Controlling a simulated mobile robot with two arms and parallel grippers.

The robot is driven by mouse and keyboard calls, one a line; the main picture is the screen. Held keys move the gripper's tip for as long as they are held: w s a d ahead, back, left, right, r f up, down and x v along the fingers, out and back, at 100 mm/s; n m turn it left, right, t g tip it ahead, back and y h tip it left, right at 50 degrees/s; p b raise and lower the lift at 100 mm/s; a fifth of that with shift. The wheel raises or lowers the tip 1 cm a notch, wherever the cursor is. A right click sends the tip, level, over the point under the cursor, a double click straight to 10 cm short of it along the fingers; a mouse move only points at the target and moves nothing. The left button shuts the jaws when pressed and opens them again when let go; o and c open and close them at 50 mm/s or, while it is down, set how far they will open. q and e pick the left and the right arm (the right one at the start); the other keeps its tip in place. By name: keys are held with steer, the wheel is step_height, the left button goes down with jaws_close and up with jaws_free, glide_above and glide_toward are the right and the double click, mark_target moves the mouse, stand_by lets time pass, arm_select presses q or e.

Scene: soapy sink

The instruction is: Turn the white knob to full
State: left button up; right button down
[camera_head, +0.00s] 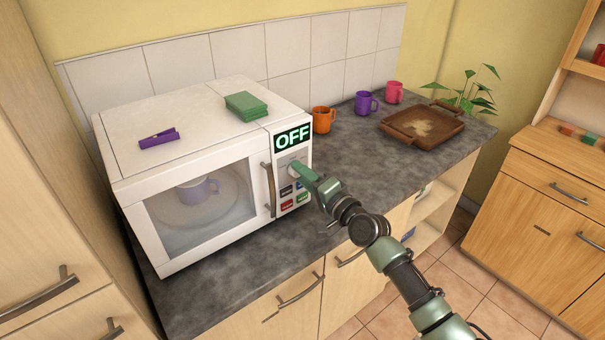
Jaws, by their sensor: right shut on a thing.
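The white knob (293,168) is on the control panel of a white microwave (119,198), just below a display (293,138) that reads OFF. My right gripper (299,172) is at the panel, shut on the knob, which it partly hides. The knob's pointer cannot be made out. Colored buttons (287,205) sit below the knob, beside the gripper. The microwave door is shut, and a pale mug (197,190) shows through its window. My left gripper is not in view.
A purple clip (159,138) and green sponge-like blocks (246,106) lie on the microwave. Orange (322,119), purple (366,103) and pink (394,92) mugs, a brown tray (401,136) and a plant (470,92) stand along the counter (352,158).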

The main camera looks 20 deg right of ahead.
steer(key=m+p, duration=0.1)
steer(key=m, duration=0.5)
steer(key=shift+f, duration=0.1)
stand_by(0.6)
steer(key=c, duration=1)
jaws_free()
steer(key=v, duration=0.7)
steer(key=shift+s+b, duration=0.4)
steer(key=shift+d, duration=0.1)
